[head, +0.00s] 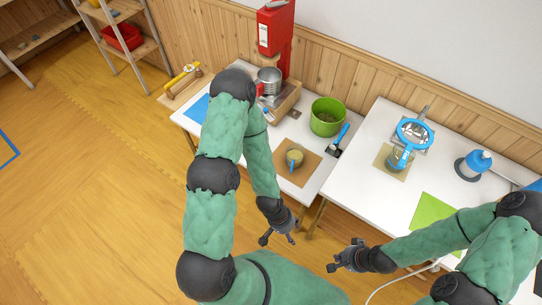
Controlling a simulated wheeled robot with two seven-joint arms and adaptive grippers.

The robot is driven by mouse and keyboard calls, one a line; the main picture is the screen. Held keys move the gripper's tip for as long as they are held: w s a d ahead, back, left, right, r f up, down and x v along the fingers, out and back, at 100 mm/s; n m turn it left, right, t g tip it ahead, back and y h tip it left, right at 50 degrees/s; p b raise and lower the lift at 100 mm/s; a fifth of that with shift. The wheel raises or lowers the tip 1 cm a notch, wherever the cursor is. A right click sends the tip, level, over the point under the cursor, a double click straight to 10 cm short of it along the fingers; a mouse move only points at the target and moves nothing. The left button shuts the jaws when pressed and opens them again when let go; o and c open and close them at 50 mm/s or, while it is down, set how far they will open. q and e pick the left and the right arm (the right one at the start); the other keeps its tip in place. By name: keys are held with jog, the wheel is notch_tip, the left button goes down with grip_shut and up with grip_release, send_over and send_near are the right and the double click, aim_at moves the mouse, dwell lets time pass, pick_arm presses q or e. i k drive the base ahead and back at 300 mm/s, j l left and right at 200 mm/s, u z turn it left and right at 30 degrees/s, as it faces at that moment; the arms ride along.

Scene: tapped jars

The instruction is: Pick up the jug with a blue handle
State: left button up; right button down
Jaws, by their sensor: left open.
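A small tan jug (294,155) with a blue handle (291,168) stands on a brown mat (310,168) on the left white table. Its handle side faces the front edge of the table. My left gripper (279,238) is open and empty, in front of and below the jug in the picture, clear of the table's front edge. My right gripper (343,256) is to the right of the left one, also away from the jug; its fingers look spread and empty.
A green pot (327,117) and a blue-handled tool (339,138) are near the jug. A red dispenser (275,40) and metal pot (269,80) stand behind. The right white table (355,150) holds a glass vessel (398,160), a blue ring (414,120) and a blue bottle (479,160).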

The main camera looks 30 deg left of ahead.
aim_at(296, 151)
jog(key=u, duration=1.05)
jog(key=l+u, duration=0.25)
jog(key=u, duration=0.15)
jog(key=l+u, duration=0.25)
jog(key=u, duration=0.15)
jog(key=k+l+u, duration=0.1)
jog(key=u, duration=0.3)
jog(key=k+l+u, duration=0.15)
jog(key=l+u, duration=0.25)
jog(key=k+l, duration=0.2)
